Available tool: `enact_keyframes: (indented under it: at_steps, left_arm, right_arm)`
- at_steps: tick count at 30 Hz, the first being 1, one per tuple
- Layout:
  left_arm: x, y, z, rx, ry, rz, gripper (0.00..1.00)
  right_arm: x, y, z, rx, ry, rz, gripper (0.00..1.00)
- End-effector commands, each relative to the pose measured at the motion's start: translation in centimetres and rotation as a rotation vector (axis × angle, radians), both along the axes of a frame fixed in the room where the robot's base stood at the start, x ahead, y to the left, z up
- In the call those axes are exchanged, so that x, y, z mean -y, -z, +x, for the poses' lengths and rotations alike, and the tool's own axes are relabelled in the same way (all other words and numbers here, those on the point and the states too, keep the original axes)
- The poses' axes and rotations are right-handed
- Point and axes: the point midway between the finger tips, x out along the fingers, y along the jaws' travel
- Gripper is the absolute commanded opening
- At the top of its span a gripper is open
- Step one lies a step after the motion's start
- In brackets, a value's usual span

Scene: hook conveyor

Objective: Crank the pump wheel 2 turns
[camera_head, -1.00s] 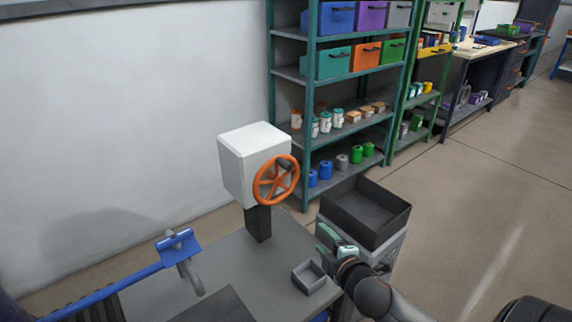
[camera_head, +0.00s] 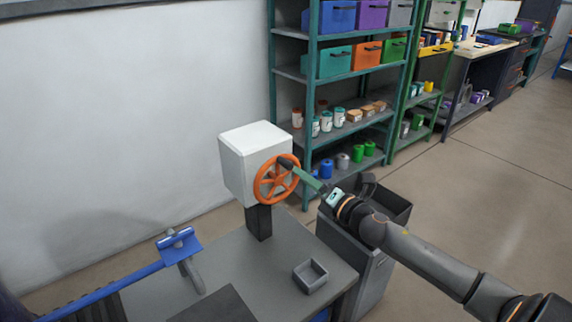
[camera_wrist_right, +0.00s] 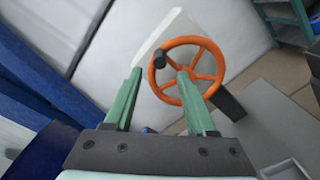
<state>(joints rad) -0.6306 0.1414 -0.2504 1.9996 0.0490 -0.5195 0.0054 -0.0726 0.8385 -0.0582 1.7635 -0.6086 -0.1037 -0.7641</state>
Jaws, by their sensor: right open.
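The orange pump wheel (camera_head: 277,180) is mounted on the front of a white box (camera_head: 240,160) on a dark post. Its dark crank knob (camera_head: 287,162) is at the upper right of the rim in the head view. The wheel also shows in the right wrist view (camera_wrist_right: 190,68), with the knob (camera_wrist_right: 160,58) at its left. My right gripper (camera_head: 308,178) is just right of the wheel, pointing at it. In the wrist view its green fingers (camera_wrist_right: 160,95) are apart, with the wheel ahead and the knob between their directions; contact cannot be told. My left gripper is not seen.
The post stands on a grey table (camera_head: 225,265) with a small grey tray (camera_head: 310,276). A blue conveyor rail with a hook (camera_head: 180,248) is at left. A dark bin (camera_head: 396,208) on a grey cabinet is behind my right arm. Shelves (camera_head: 350,85) stand behind.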

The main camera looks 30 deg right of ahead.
Motion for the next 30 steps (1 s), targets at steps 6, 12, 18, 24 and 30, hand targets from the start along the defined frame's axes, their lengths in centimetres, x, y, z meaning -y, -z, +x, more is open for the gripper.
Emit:
enact_keyframes:
  at_steps: [6,12,18,24,30]
  left_arm:
    - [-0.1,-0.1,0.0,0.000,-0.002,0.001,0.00]
    - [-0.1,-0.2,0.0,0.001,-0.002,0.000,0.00]
    - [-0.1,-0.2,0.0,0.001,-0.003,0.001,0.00]
    - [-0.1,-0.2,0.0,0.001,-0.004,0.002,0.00]
    - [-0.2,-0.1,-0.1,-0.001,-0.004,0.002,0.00]
  right_arm:
    - [-0.2,-0.1,2.8,0.002,0.002,0.002,0.56]
    - [-0.4,-0.1,5.4,0.002,0.002,0.003,0.56]
    - [-0.5,-0.1,7.4,0.001,0.002,0.002,0.56]
    - [-0.7,0.0,8.3,0.000,0.001,0.002,0.56]
    - [-0.7,0.0,8.4,0.000,0.000,0.002,0.56]
